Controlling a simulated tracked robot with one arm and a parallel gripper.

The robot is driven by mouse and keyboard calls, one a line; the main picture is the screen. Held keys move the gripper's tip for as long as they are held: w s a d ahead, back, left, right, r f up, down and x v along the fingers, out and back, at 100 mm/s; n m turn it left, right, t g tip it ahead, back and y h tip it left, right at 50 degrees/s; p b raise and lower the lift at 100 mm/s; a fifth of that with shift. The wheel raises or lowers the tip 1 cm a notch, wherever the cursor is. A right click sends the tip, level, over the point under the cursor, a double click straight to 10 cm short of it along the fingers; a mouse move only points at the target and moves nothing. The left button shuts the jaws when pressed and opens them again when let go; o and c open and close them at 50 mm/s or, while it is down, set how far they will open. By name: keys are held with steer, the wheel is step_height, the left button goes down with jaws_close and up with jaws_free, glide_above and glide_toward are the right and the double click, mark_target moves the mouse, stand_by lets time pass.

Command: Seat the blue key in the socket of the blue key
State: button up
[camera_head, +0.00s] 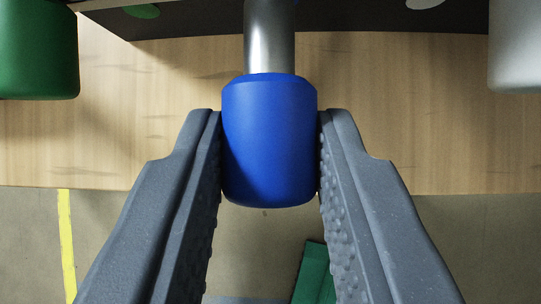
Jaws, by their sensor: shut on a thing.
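The blue key (268,140) is in the middle of the head camera view, with a blue rounded handle and a grey metal shaft (269,42) running up toward the dark panel. My gripper (269,150) is shut on the blue handle, one finger on each side and touching it. The shaft's far end is at the top edge, beside the dark panel. I cannot tell whether it is inside a socket. The socket of the blue key is not clearly visible.
A green handle (38,50) is at the upper left and a light grey handle (515,45) at the upper right. The dark panel (340,18) stands behind a wooden surface (420,110). Below lie a floor with a yellow line (67,240) and a green object (314,275).

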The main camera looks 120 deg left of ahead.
mark_target(268, 44)
steer(key=shift+w+a, duration=0.2)
steer(key=shift+w, duration=0.7)
steer(key=shift+w+a, duration=0.2)
steer(key=shift+w, duration=0.65)
steer(key=o, duration=1.1)
steer(key=shift+s, duration=0.1)
steer(key=v, duration=1.3)
steer(key=shift+s+r, duration=0.2)
steer(key=shift+r, duration=0.05)
steer(key=shift+d, duration=0.15)
